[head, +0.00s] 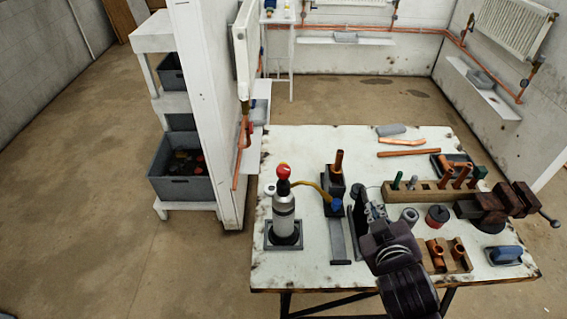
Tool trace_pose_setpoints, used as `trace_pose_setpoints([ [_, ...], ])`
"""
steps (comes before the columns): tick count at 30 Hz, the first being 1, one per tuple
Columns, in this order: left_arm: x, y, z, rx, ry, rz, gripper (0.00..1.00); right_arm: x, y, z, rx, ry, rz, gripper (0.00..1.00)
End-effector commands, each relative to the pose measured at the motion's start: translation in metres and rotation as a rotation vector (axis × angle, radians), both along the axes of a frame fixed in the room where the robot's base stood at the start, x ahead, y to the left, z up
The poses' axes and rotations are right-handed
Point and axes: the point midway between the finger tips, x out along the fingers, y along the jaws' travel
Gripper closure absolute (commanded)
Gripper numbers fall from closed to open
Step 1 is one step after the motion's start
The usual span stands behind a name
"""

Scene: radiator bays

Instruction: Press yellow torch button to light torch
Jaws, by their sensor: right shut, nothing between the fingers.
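The torch (284,218) stands upright on a dark square base at the left of the white workbench (310,272). It has a grey cylinder, a dark upper part and a red knob (283,171) on top. A yellow-orange tube (312,186) runs from its top to the right. I cannot make out a separate yellow button. My right gripper (364,203) reaches in from the bottom, to the right of the torch and apart from it. It is shut and empty. My left gripper is not in view.
Just left of my right gripper, a dark block (335,185) holds an upright copper pipe (339,160). A white partition (200,100) stands behind left.

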Motion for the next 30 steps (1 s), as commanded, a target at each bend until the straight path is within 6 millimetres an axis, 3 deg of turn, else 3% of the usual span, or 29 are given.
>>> trace_pose_setpoints([
  [1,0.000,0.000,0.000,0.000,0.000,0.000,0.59,0.015,0.004,0.023,-0.036,-0.075,0.022,1.00],
  [6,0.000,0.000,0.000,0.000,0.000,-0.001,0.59,0.051,0.023,0.097,-0.170,-0.319,0.100,1.00],
  [14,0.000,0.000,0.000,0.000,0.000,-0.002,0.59,0.074,0.075,0.212,-0.418,-0.701,0.243,1.00],
  [18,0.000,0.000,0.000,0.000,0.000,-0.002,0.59,0.069,0.116,0.269,-0.581,-0.914,0.335,1.00],
  [24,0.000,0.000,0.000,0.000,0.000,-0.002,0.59,0.040,0.189,0.329,-0.870,-1.225,0.496,1.00],
  [27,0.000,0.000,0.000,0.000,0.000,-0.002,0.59,0.019,0.232,0.343,-1.052,-1.385,0.599,1.00],
  [30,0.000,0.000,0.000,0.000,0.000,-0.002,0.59,-0.002,0.271,0.343,-1.253,-1.530,0.709,1.00],
])
